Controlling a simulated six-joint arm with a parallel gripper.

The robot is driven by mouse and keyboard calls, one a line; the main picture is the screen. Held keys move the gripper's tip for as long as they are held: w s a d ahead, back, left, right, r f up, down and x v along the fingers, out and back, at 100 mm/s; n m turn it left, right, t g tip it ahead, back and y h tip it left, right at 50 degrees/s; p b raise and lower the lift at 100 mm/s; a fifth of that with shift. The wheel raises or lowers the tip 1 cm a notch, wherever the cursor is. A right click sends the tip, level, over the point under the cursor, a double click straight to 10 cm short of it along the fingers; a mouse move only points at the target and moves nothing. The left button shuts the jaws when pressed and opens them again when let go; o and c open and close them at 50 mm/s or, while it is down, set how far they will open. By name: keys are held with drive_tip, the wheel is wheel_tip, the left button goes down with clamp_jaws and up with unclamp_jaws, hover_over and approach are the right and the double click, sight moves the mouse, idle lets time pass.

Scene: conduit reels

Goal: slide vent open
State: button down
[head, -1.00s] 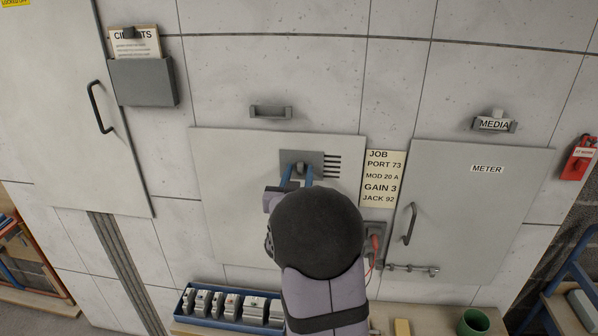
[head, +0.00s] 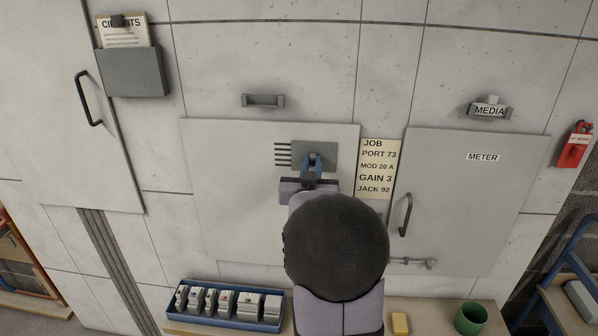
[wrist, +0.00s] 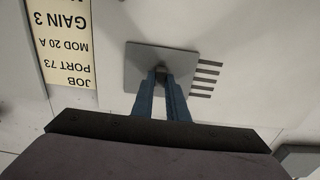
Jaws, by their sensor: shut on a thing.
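The vent's grey sliding plate (head: 328,150) is on the large pale panel (head: 225,185), at the right of a row of dark slots (head: 283,155). In the head view several slots show uncovered left of the plate. In the wrist view, turned over, the plate (wrist: 140,65) has the slots (wrist: 207,78) on its right. My gripper (head: 315,157) has its blue fingers shut on the small knob (wrist: 160,73) on the plate. The fingers hide part of the knob. Whether more slots lie under the plate cannot be seen.
The job card (head: 377,168) is close right of the plate. Beyond it is the meter door (head: 465,200) with its protruding handle (head: 405,215). A fixed handle (head: 263,101) sits above the panel. Below are a blue tray (head: 225,320) of breakers, a yellow block (head: 400,323) and a green cup (head: 470,318).

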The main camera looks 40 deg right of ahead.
drive_tip(key=shift+s+d, duration=0.15)
drive_tip(key=c, duration=1.7)
unclamp_jaws()
drive_tip(key=shift+s, duration=0.1)
drive_tip(key=shift+b+v, duration=1.1)
drive_tip(key=shift+v, duration=2.55)
